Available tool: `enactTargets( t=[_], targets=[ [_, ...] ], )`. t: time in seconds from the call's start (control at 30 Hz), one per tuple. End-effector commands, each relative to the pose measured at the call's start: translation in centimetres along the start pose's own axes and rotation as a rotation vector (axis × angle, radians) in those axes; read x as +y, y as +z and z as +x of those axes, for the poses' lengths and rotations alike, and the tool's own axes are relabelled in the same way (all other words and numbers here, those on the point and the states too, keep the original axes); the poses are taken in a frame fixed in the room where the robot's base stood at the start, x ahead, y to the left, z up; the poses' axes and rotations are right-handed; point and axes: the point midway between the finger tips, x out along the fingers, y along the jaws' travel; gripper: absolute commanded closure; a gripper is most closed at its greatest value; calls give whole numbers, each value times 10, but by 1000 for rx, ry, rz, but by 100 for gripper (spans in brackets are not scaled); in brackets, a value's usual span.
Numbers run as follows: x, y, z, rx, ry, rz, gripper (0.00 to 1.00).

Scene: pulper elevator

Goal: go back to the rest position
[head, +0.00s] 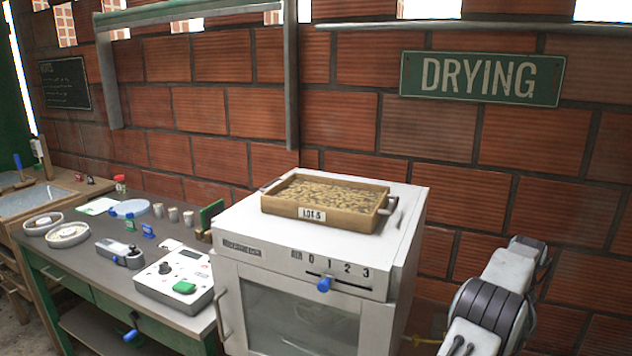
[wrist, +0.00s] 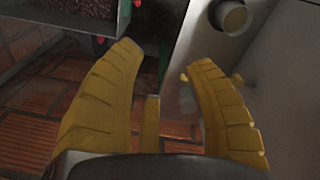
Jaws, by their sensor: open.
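My gripper (wrist: 160,75) shows in the wrist view, with its two yellow ribbed fingers spread apart and nothing between them. Beyond the fingers are a tiled floor and a pale surface. In the head view my arm stands at the lower right, beside the white oven; the gripper itself does not show there. The rest position is not marked in either view.
A white oven (head: 300,232) carries a wooden tray (head: 338,209) of beans labelled LOT 5. A green bench (head: 110,262) to its left holds cups, dishes and instruments. A DRYING sign (head: 482,78) hangs on the brick wall.

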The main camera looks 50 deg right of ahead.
Motion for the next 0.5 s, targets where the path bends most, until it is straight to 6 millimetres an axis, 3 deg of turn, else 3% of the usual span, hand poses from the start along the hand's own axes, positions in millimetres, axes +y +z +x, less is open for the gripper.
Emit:
enactTargets(
  t=[0.17,0.27,0.4,0.5],
  targets=[
    [-9,8,23,-20,-19,192,53],
    [-24,21,47,-63,-52,318,53],
    [-54,48,73,-141,-98,481,53],
    [-79,69,74,-184,-113,590,53]
  ],
)
